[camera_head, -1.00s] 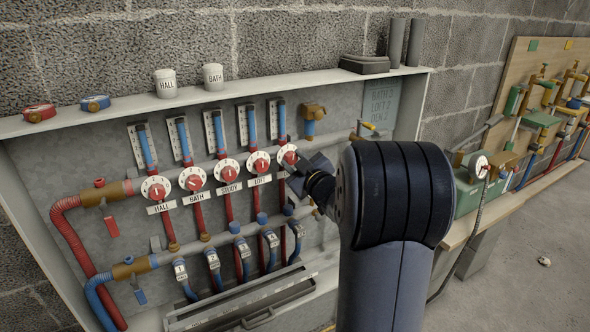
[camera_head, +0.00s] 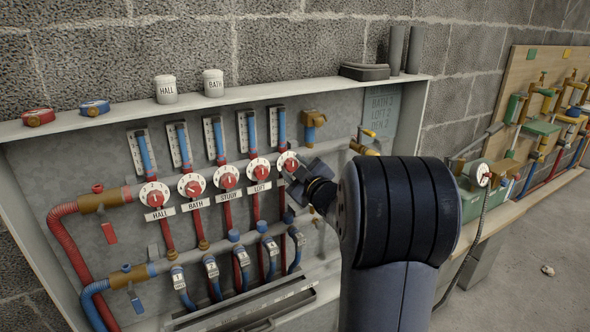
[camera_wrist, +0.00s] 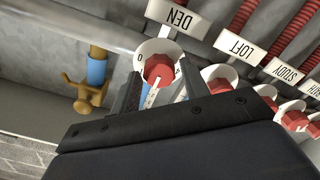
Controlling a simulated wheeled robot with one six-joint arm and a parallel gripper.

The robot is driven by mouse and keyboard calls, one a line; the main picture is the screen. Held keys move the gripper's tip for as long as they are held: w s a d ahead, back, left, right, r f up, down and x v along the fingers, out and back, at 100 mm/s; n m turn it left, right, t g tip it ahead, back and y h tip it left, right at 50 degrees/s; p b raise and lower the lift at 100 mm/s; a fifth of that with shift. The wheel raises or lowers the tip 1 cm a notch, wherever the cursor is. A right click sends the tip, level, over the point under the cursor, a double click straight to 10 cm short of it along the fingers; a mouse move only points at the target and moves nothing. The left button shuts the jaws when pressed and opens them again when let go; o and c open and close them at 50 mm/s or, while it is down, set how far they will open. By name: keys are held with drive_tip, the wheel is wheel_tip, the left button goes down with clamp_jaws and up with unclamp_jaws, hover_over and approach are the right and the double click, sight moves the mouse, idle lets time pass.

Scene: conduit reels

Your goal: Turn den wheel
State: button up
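The den wheel is a red knob on a white numbered dial, last on the right in a row of similar wheels. It shows in the head view (camera_head: 288,161), partly covered by my gripper (camera_head: 298,174). In the wrist view the den wheel (camera_wrist: 159,68) sits below the DEN label (camera_wrist: 178,16). There my gripper (camera_wrist: 160,77) has its two dark fingers apart, one on each side of the red knob. Gaps seem to show between the fingers and the knob, so I see no firm grip. A "0" is readable on the dial; the pointer's exact setting is unclear.
The loft wheel (camera_head: 259,168) is close left of the den wheel. A brass valve (camera_head: 313,118) is above right, another fitting (camera_head: 364,147) farther right. The shelf (camera_head: 240,95) holds pots and tape rolls. A workbench with a pipe board (camera_head: 545,105) stands right.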

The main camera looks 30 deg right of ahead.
drive_tip(key=shift+o, duration=0.9)
drive_tip(key=s+p, duration=0.1)
drive_tip(key=s, duration=0.9)
drive_tip(key=shift+s+d+p, duration=0.2)
drive_tip(key=shift+s+p, duration=0.15)
drive_tip(key=shift+s, duration=0.05)
drive_tip(key=w, duration=0.5)
drive_tip(key=w+b, duration=0.1)
drive_tip(key=w, duration=0.5)
drive_tip(key=shift+a, duration=0.2)
drive_tip(key=shift+s+b, duration=0.15)
drive_tip(key=shift+b, duration=0.15)
